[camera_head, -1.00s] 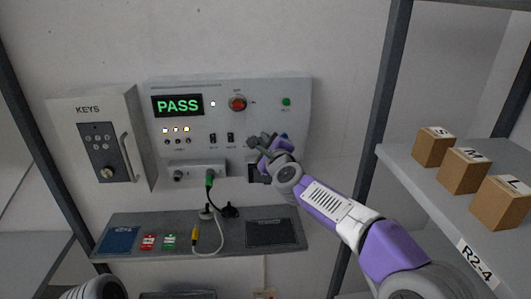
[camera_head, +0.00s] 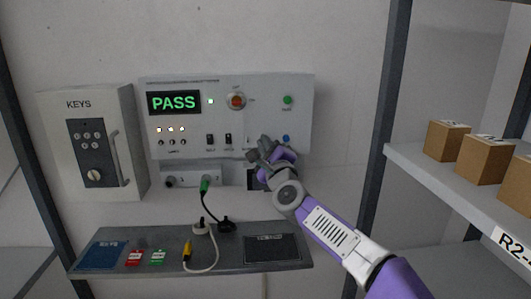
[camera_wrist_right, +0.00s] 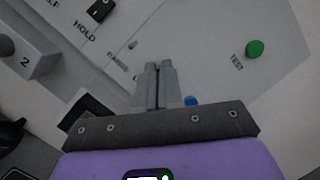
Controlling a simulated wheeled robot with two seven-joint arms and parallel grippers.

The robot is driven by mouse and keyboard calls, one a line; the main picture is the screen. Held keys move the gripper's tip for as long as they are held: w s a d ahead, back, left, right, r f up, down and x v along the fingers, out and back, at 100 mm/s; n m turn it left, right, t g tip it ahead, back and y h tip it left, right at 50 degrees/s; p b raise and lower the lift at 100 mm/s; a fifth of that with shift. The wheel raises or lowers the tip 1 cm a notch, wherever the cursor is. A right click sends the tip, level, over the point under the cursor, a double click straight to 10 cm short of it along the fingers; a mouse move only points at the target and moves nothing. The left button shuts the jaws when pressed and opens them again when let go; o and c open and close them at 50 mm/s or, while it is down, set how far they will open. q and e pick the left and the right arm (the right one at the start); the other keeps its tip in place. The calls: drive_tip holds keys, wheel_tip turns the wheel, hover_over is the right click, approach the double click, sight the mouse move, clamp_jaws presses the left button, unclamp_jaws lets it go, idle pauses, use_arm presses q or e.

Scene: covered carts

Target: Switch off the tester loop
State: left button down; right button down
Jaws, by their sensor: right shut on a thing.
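The tester panel (camera_head: 225,92) is on the back wall, with a lit green PASS display (camera_head: 174,102). It has a red round knob (camera_head: 237,101), a green button (camera_head: 288,99), a blue button (camera_head: 286,138) and two black rocker switches (camera_head: 228,139). My right gripper (camera_head: 266,148) is at the panel's lower right, just left of the blue button. In the wrist view its fingers (camera_wrist_right: 158,77) are close together against the panel, between the HOLD rocker (camera_wrist_right: 101,10) and the blue button (camera_wrist_right: 190,101). What they grip is hidden. My left gripper is out of view.
A grey keys box (camera_head: 95,120) hangs left of the panel. Below is a ledge (camera_head: 215,256) with a blue book, red and green tags and cables. A shelf with boxes (camera_head: 486,158) is at right.

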drive_tip(key=shift+r, duration=0.1)
drive_tip(key=c, duration=1.6)
unclamp_jaws()
drive_tip(key=shift+o, duration=0.2)
drive_tip(key=v, duration=0.7)
drive_tip(key=shift+s, duration=0.3)
